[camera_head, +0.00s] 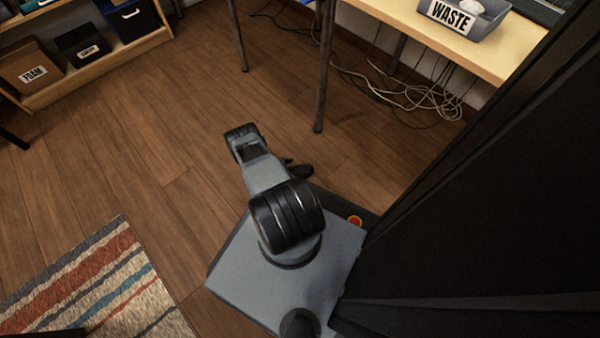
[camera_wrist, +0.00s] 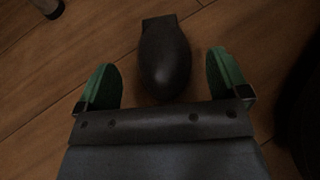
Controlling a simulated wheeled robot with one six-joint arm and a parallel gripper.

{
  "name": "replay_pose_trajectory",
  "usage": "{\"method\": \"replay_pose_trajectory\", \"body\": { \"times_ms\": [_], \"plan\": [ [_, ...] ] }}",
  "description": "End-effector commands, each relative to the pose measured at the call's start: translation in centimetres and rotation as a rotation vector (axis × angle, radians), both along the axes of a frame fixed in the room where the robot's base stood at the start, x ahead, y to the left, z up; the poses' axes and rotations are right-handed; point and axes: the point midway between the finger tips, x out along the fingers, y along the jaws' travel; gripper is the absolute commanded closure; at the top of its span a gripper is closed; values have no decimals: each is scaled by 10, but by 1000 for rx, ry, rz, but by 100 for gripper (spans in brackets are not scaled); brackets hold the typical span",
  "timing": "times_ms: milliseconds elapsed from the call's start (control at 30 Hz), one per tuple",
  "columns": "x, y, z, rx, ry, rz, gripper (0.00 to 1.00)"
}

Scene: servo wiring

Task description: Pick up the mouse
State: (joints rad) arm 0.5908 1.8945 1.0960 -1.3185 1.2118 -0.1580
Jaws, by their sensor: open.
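The mouse (camera_wrist: 165,62) is a dark, smooth, rounded shape on the wooden floor. In the wrist view it lies between the two green fingertips of my gripper (camera_wrist: 164,76), with a gap on each side. Its near end comes close to the gripper's dark front edge. A dark squarish patch shows at its far end; I cannot tell if that is part of it. In the head view the mouse (camera_head: 302,171) shows as a small dark oval beside my arm, with a bit of green fingertip (camera_head: 287,160) next to it. My gripper is open and empty.
A table leg (camera_head: 324,75) stands beyond the mouse, with loose cables (camera_head: 420,97) on the floor under the table (camera_head: 480,45). A grey waste bin (camera_head: 466,16) is on the table. A shelf (camera_head: 100,65) with boxes and a striped rug (camera_head: 95,285) are at left.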

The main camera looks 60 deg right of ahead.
Motion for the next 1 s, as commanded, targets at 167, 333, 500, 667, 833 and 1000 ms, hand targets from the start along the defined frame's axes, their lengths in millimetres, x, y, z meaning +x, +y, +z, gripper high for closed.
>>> {"method": "replay_pose_trajectory", "body": {
  "times_ms": [167, 333, 500, 667, 833, 1000],
  "plan": [
    [-16, -15, -12, 0, 0, -3, 6],
    [-22, -22, -15, 0, 0, -1, 6],
    [-22, -22, -15, 0, 0, 0, 6],
    [-22, -22, -15, 0, 0, 0, 16],
    [-22, -22, -14, 0, 0, 0, 32],
    [-22, -22, -14, 0, 0, 0, 48]
  ]
}}
